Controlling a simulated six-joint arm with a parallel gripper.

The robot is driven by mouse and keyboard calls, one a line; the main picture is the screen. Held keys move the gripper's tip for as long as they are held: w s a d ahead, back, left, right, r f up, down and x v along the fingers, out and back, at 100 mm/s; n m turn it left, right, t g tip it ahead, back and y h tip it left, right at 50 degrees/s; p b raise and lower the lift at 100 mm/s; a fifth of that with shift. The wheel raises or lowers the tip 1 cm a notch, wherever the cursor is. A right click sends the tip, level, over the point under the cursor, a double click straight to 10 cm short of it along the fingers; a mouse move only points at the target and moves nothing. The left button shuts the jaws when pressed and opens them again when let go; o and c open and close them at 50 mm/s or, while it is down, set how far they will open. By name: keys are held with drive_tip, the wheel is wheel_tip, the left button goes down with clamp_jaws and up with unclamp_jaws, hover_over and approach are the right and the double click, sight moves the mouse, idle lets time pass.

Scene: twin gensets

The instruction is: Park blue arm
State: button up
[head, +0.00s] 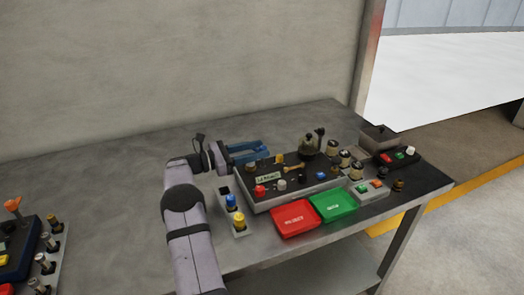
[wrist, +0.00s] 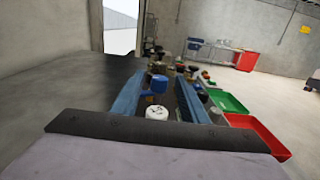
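My gripper (head: 264,151) has two blue fingers and sits at the end of my grey-lilac arm. It points right, low over the back left part of a dark control panel (head: 300,182) on the bench. In the wrist view my gripper (wrist: 166,80) shows its fingers apart, with nothing clasped between them. A white knob (wrist: 157,112) and a blue cap (wrist: 158,83) show in the gap between the fingers. I cannot tell how far above the panel the fingers are. No separate blue arm shows; the blue parts are my fingers.
A red tray (head: 295,219) and a green tray (head: 333,205) lie in front of the panel. A strip with blue and yellow knobs (head: 239,222) stands beside my arm. Another panel (head: 18,245) is at the far left. The bench (head: 110,190) is clear between them.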

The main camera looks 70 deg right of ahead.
drive_tip(key=shift+b+v, duration=0.6)
drive_tip(key=shift+v, duration=1.9)
drive_tip(key=shift+d, duration=0.1)
drive_tip(key=s+d+r+n+t+h+b, duration=0.1)
drive_tip(key=t+h, duration=0.1)
drive_tip(key=s+d+r+n+t+h+b, duration=0.1)
drive_tip(key=d+r+n+t+h+b, duration=0.1)
drive_tip(key=s+d+r+n+t+h+b, duration=0.1)
drive_tip(key=d+t+b, duration=0.1)
drive_tip(key=shift+s+d+r+h, duration=0.2)
drive_tip(key=shift+d+r+h, duration=0.05)
drive_tip(key=shift+r+h, duration=0.15)
drive_tip(key=shift+s+a+f+n+t+h+b, duration=0.1)
drive_tip(key=shift+n+t+h+b, duration=0.05)
drive_tip(key=shift+n+t+b, duration=0.3)
drive_tip(key=shift+s+a+f+n+t+h+b, duration=0.15)
drive_tip(key=shift+n+t+b, duration=0.1)
drive_tip(key=shift+n+t, duration=0.25)
drive_tip(key=a+f+n+t+b, duration=0.1)
drive_tip(key=t, duration=0.1)
drive_tip(key=s+a+f+n+t+b, duration=0.1)
drive_tip(key=f+n+t, duration=0.1)
drive_tip(key=shift+s+a+f+t, duration=0.15)
drive_tip(key=shift+a+f+t, duration=0.05)
drive_tip(key=shift+a+t, duration=0.15)
drive_tip(key=shift+s+a+f+n+t+y, duration=0.1)
drive_tip(key=shift+a+f+n+t+y, duration=0.15)
drive_tip(key=shift+a+f+t+y, duration=0.2)
drive_tip(key=shift+d+p, duration=0.95)
drive_tip(key=shift+d, duration=2.85)
